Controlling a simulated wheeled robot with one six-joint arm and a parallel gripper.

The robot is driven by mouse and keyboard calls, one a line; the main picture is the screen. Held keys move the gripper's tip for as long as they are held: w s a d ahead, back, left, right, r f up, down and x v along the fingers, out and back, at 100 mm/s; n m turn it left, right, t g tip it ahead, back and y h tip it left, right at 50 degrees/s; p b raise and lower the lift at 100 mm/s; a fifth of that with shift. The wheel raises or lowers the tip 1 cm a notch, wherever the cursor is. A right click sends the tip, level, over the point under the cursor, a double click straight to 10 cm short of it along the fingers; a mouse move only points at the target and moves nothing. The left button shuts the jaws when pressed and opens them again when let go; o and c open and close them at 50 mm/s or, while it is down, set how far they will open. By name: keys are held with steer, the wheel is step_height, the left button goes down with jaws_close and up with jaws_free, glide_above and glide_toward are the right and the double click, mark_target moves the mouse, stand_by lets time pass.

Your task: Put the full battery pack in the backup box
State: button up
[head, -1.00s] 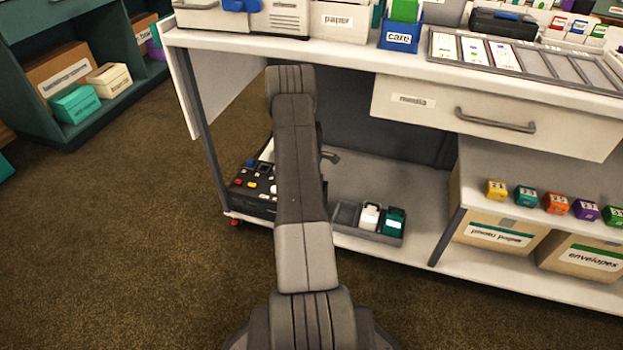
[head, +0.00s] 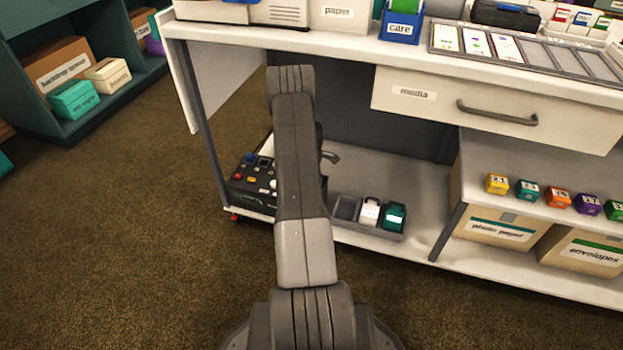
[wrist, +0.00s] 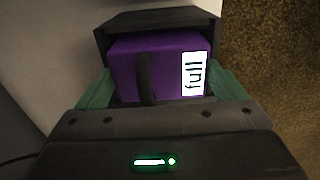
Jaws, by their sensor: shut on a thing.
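In the wrist view my gripper (wrist: 162,90) has its green fingers on both sides of a purple battery pack (wrist: 125,68) and is shut on it. The pack has a dark strap or handle and a white label that seems to read "full", turned sideways. A dark, box-like thing (wrist: 160,18) shows just beyond the pack; I cannot tell whether the pack is inside it or in front of it. No label reading "backup" is legible. In the head view my arm hides the gripper and the pack.
On the lower shelf, a grey tray (head: 345,226) holds a white pack (head: 369,211) and a teal pack (head: 394,216), with a bare slot at left. A black unit with coloured buttons (head: 240,190) is partly behind my arm. The drawer (head: 420,95) is shut above. Brown floor lies open at left.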

steer(key=o, duration=1.8)
steer(key=shift+r, duration=0.1)
steer(key=shift+c, duration=0.2)
step_height(320, 180, up, 14)
steer(key=p, duration=0.4)
step_height(320, 180, down, 14)
steer(key=b, duration=0.4)
